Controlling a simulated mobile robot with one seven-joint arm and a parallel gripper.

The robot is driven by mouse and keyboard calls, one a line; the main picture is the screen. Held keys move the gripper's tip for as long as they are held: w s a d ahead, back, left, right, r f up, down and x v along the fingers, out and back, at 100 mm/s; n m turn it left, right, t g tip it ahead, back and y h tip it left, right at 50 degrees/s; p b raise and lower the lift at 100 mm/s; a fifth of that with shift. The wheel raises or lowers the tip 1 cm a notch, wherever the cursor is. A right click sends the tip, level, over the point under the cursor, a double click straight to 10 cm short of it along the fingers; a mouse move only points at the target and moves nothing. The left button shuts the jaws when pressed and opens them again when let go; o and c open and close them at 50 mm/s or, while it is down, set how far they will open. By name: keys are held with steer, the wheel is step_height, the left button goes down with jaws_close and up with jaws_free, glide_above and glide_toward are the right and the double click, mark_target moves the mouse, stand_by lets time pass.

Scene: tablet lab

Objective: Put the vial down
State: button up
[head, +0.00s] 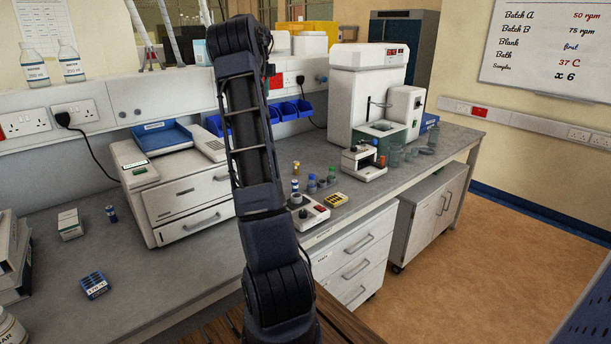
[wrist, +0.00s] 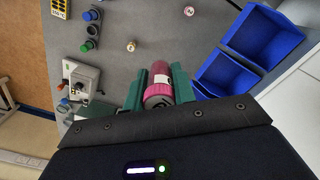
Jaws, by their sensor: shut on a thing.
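A vial with a pink cap (wrist: 158,93) is in the wrist view, lying along the picture between the green fingers of my gripper (wrist: 160,78). The gripper is shut on it, with the cap end towards the camera. Grey bench top shows beyond the vial, but its height above the bench cannot be told. In the head view my arm crosses the middle of the picture, and the gripper and held vial cannot be made out there.
Blue bins (wrist: 227,77) stand close to the right of the gripper in the wrist view. Several small capped containers (head: 312,183) stand on the bench (head: 225,262) near a yellow rack (head: 335,200). A white instrument (head: 366,95) stands behind.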

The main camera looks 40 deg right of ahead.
steer(key=s+d, duration=0.3)
steer(key=d, duration=0.2)
steer(key=shift+m, duration=0.4)
steer(key=f, duration=3.7)
steer(key=shift+a+f, duration=0.4)
steer(key=shift+f, duration=0.15)
steer(key=o, duration=0.8)
steer(key=shift+c, duration=0.2)
steer(key=shift+o, duration=1.1)
